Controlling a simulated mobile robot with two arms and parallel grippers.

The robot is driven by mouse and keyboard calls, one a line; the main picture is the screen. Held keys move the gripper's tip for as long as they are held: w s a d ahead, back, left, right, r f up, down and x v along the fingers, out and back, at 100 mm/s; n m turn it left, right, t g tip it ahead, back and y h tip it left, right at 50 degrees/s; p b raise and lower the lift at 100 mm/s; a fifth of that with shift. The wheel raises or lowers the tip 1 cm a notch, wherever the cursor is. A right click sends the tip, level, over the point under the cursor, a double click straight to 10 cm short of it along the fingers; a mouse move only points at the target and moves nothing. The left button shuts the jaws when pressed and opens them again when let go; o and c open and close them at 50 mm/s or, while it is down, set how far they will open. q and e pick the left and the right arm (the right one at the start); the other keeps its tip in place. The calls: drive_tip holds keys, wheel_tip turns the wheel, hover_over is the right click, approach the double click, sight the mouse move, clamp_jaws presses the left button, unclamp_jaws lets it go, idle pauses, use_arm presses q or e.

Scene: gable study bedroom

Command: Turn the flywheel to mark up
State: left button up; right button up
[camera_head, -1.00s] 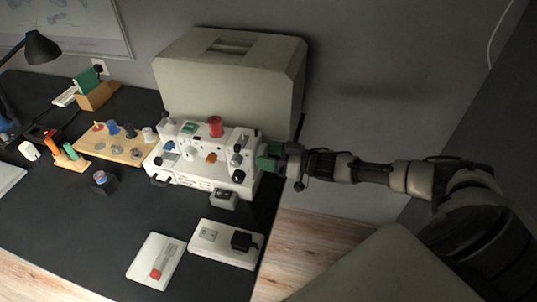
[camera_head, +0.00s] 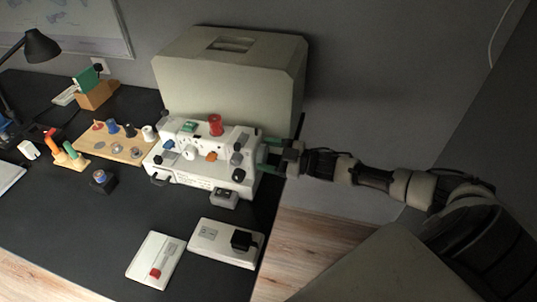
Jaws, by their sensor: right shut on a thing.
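A white machine (camera_head: 205,157) with coloured knobs and a red spool on top stands on the dark desk. My right gripper (camera_head: 268,154) reaches in from the right to the machine's right end. Its two green fingers show one above the other, shut on the flywheel at that end. The flywheel is mostly hidden by the fingers and the machine, and I cannot make out its mark. My left gripper is not in view.
A large pale cover (camera_head: 229,78) stands right behind the machine. A wooden spool board (camera_head: 113,146) stands to its left. A white pedal-like plate with a black plug (camera_head: 241,240) and a white card with a red piece (camera_head: 154,262) lie in front. The desk's right edge is close to my right gripper.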

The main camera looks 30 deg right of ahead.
drive_tip(key=shift+n, duration=0.7)
drive_tip(key=o, duration=0.9)
drive_tip(key=shift+s+d+f, duration=0.1)
drive_tip(key=shift+s+d, duration=0.25)
drive_tip(key=shift+s, duration=0.05)
drive_tip(key=b+v, duration=0.1)
drive_tip(key=v, duration=0.8)
drive_tip(key=shift+s+d, duration=0.25)
